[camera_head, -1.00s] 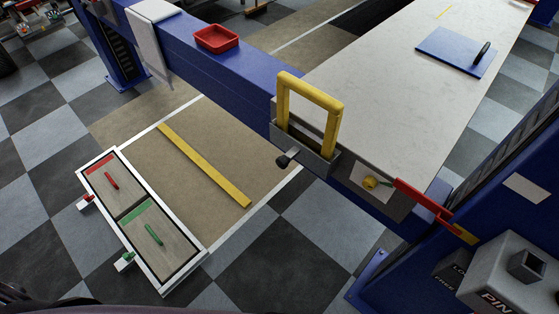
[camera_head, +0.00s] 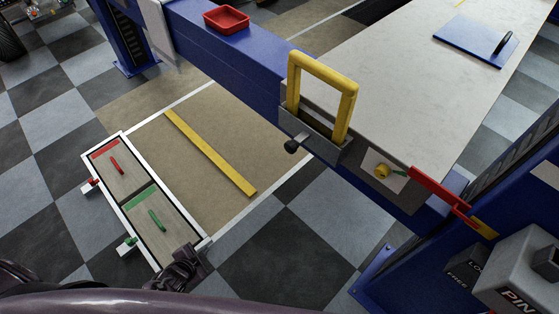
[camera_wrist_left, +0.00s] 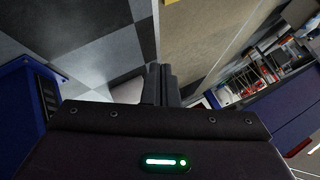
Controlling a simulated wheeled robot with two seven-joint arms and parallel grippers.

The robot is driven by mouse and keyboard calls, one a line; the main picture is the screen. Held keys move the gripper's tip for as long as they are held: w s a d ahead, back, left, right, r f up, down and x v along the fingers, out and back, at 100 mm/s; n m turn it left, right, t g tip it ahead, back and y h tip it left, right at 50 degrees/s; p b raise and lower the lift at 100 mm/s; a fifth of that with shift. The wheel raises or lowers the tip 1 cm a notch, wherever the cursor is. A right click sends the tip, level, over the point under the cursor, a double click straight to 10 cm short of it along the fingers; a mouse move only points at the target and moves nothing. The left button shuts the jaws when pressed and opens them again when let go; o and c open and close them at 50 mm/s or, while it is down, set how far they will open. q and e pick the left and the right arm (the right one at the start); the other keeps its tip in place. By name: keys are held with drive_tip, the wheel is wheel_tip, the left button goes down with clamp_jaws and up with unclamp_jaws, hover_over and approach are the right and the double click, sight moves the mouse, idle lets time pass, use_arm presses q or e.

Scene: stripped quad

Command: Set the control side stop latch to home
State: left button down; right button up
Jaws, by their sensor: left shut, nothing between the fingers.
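A yellow U-shaped loop (camera_head: 320,72) stands upright in a grey bracket (camera_head: 318,135) on the side of the blue beam. A black knob (camera_head: 292,146) sticks out of the bracket's lower left. To its right, a red lever (camera_head: 437,186) slopes down to the right beside a yellow round knob (camera_head: 382,171). I cannot tell which of these is the stop latch. My left gripper (camera_head: 180,268) is low at the bottom of the head view, well below and left of the bracket. Its fingers (camera_wrist_left: 160,82) are shut and empty in the wrist view. My right gripper is out of view.
A floor board (camera_head: 196,229) with red and green handles lies at the left, near my left gripper in the picture. A red tray (camera_head: 227,21) sits on the blue beam. Grey control boxes (camera_head: 515,270) stand at the lower right. Checkered floor lies open below the bracket.

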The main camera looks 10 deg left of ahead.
sight(289, 150)
use_arm(q)
drive_tip(key=w+d+r+m+t+h+b, duration=0.2)
drive_tip(key=w+r+m+t, duration=0.15)
drive_tip(key=w+r, duration=0.45)
drive_tip(key=d+r+m+t+h+b, duration=0.1)
drive_tip(key=d+r+m+h, duration=0.2)
drive_tip(key=r, duration=0.8)
drive_tip(key=d+r+m+t+h+b, duration=0.1)
drive_tip(key=d+r+m+h, duration=0.3)
drive_tip(key=d+r+m, duration=0.4)
wheel_tip(289, 150, up, 3)
drive_tip(key=shift+d+r+h+b, duration=0.2)
drive_tip(key=shift+d+h+b, duration=0.1)
drive_tip(key=shift+d+b, duration=0.1)
drive_tip(key=shift+w, duration=0.1)
drive_tip(key=p+x, duration=0.1)
drive_tip(key=x, duration=1.3)
drive_tip(key=shift+p, duration=0.4)
drive_tip(key=shift+w, duration=0.1)
